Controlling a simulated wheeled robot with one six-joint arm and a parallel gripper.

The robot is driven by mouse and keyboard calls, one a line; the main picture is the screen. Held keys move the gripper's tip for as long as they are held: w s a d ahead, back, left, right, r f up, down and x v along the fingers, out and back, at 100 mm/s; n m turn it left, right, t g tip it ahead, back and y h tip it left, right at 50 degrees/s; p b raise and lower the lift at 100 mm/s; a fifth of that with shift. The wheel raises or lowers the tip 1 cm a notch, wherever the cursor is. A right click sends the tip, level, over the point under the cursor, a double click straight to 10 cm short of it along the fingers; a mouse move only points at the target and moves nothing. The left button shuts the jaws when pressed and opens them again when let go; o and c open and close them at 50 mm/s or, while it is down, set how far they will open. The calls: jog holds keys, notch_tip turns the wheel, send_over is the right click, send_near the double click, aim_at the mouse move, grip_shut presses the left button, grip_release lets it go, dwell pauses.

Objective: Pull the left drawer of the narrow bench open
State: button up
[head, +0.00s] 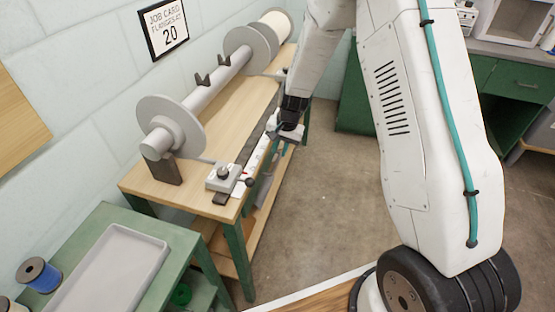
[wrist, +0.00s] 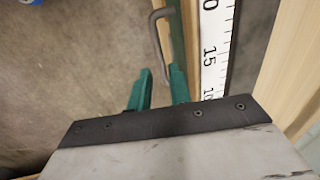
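The narrow bench (head: 243,95) has a pale wood top and green legs and runs along the wall in the head view. A white ruler strip (wrist: 213,50) runs along its front edge. In the wrist view a grey bar handle (wrist: 160,35) stands out beside the bench front. My gripper (wrist: 159,88) has two green fingers, spread apart, with the handle's near end by the gap between them; I cannot tell whether they touch it. In the head view my gripper is at the bench's front edge, and the drawer front is not clearly visible.
A roller with grey flanges (head: 172,125) lies along the bench top. A grey dial device (head: 223,177) sits at the bench's near end. A green table with a grey tray (head: 110,268) and a blue spool (head: 40,275) is at lower left. Bare floor (head: 335,180) lies right of the bench.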

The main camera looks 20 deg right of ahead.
aim_at(276, 163)
jog(key=f, duration=0.5)
jog(key=shift+w+a+f, duration=0.25)
jog(key=shift+a, duration=0.15)
